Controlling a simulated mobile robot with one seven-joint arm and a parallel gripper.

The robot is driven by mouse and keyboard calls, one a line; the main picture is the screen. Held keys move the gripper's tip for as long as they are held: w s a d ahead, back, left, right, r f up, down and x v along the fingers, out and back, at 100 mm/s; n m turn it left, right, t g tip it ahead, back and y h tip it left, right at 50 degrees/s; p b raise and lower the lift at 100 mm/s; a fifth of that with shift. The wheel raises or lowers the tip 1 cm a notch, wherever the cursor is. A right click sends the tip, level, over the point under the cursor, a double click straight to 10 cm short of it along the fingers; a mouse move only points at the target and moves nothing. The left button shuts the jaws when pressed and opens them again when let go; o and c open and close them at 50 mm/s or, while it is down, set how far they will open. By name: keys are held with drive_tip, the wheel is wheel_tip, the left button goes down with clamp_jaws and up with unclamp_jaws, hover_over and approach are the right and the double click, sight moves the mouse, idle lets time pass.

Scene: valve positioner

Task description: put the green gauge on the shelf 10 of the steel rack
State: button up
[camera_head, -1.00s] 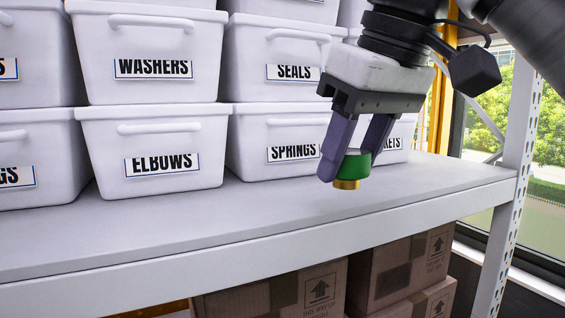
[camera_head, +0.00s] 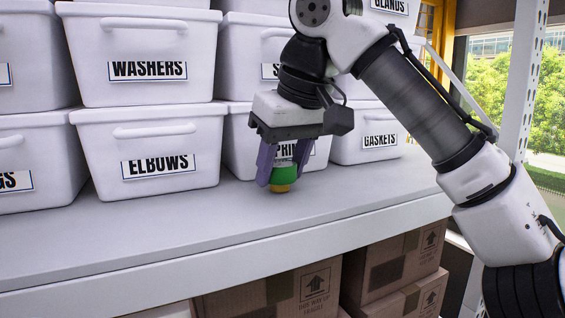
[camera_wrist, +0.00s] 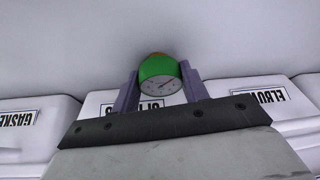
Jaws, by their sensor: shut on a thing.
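The green gauge (camera_head: 285,174) is round with a brass-coloured bottom fitting. My gripper (camera_head: 281,172) is shut on it, one purple finger on each side, at the front of the SPRINGS bin. In the wrist view the gauge (camera_wrist: 159,78) shows its white dial between the two fingers (camera_wrist: 158,90). The grey shelf (camera_head: 200,228) of the rack lies under the gauge. The brass end is close to the shelf surface; I cannot tell whether it touches. No shelf number is visible.
White bins labelled WASHERS (camera_head: 140,50), ELBOWS (camera_head: 150,150) and GASKETS (camera_head: 372,148) stand stacked at the back of the shelf. The shelf's front strip is clear. Cardboard boxes (camera_head: 310,285) sit below. A perforated rack post (camera_head: 528,80) stands at the right.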

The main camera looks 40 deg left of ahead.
sight(282, 164)
drive_tip(key=shift+f, duration=0.15)
drive_tip(key=o, duration=1.1)
drive_tip(key=shift+o, duration=0.2)
drive_tip(key=v, duration=0.5)
drive_tip(key=shift+s+r, duration=0.1)
drive_tip(key=shift+r, duration=0.15)
drive_tip(key=s+d+b, duration=0.1)
drive_tip(key=s+d, duration=0.1)
drive_tip(key=d, duration=0.9)
drive_tip(key=shift+d+f+b, duration=0.15)
drive_tip(key=shift+d+b, duration=0.15)
drive_tip(key=shift+d, duration=0.1)
drive_tip(key=shift+s, duration=0.15)
